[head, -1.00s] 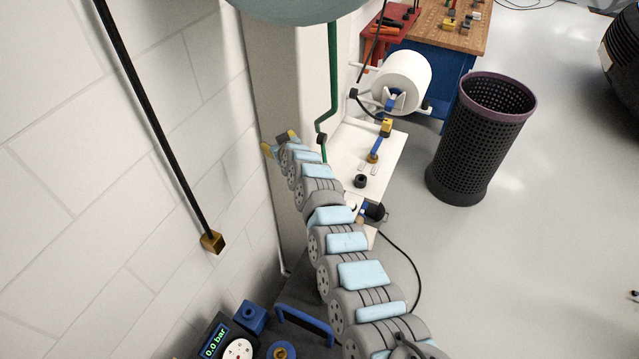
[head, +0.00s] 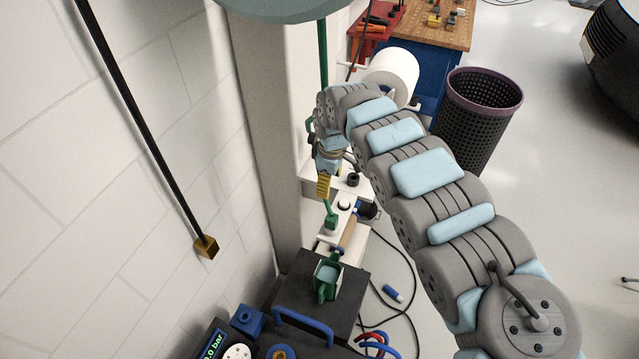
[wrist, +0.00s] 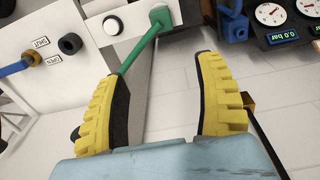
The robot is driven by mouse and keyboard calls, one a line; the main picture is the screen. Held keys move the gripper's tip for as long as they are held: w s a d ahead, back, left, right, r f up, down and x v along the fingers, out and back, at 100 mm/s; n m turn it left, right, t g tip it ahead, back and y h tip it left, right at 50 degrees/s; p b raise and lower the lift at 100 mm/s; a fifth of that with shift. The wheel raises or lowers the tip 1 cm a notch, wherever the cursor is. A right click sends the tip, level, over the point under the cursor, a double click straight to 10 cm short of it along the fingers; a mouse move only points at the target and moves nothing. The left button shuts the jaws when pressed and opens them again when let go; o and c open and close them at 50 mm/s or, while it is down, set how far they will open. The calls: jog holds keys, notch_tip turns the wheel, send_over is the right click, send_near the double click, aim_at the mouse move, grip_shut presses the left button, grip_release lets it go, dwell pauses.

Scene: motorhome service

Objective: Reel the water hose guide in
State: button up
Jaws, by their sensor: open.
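My gripper (head: 323,195) points down beside the white column, its two yellow fingers apart. In the wrist view the gripper (wrist: 158,68) is empty between the fingertips. A green rod with a green block (wrist: 160,18) rises from the white panel (wrist: 60,100); its lower end shows against the left fingertip, and I cannot tell if they touch. The green block (head: 332,222) also shows just below my fingers in the head view. A white drum (head: 393,70) stands behind my arm, partly hidden. I cannot tell for certain which part is the water hose guide.
A black box with a blue handle (head: 302,325) and a green bracket (head: 328,285) stand in front. A black rod with a brass end (head: 206,247) hangs by the left wall. A dark mesh bin (head: 480,120) stands right of my arm. Cables lie on the floor.

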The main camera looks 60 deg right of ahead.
aim_at(332, 217)
jog(key=f, duration=0.4)
jog(key=f+p, duration=0.1)
jog(key=f, duration=0.3)
jog(key=s+f, duration=0.1)
jog(key=f, duration=0.4)
jog(key=shift+s+a+p, duration=0.1)
jog(key=shift+a+p, duration=0.05)
jog(key=shift+p, duration=0.25)
jog(key=shift+s+f, duration=0.1)
jog(key=shift+f, duration=2.1)
grip_shut()
jog(key=shift+r+p, duration=0.5)
jog(key=shift+r, duration=0.2)
jog(key=c, duration=0.8)
grip_release()
jog(key=shift+c, duration=0.2)
grip_shut()
